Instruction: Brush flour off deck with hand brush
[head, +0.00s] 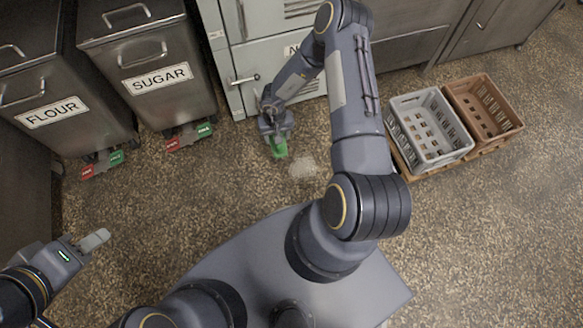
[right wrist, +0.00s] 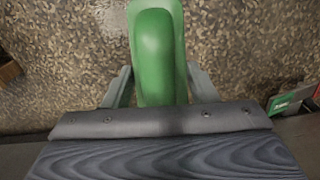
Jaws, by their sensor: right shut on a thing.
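The hand brush (head: 279,147) is green and is held near the deck in the head view. Its smooth green handle (right wrist: 156,50) fills the upper middle of the right wrist view. My right gripper (head: 276,131) is shut on the handle, with one finger on each side. The bristles are hidden. A pale, thin patch of flour (head: 303,168) lies on the speckled deck just right of the brush. My left gripper (head: 95,240) hangs at the lower left, away from the flour. Its fingers show side-on, so I cannot tell whether they are apart.
A FLOUR bin (head: 45,85) and a SUGAR bin (head: 150,68) with red and green pedals stand at the upper left. Cabinets (head: 262,60) line the back. A grey crate (head: 470,150) and a brown crate (head: 517,122) stand at the right. Deck around the flour is clear.

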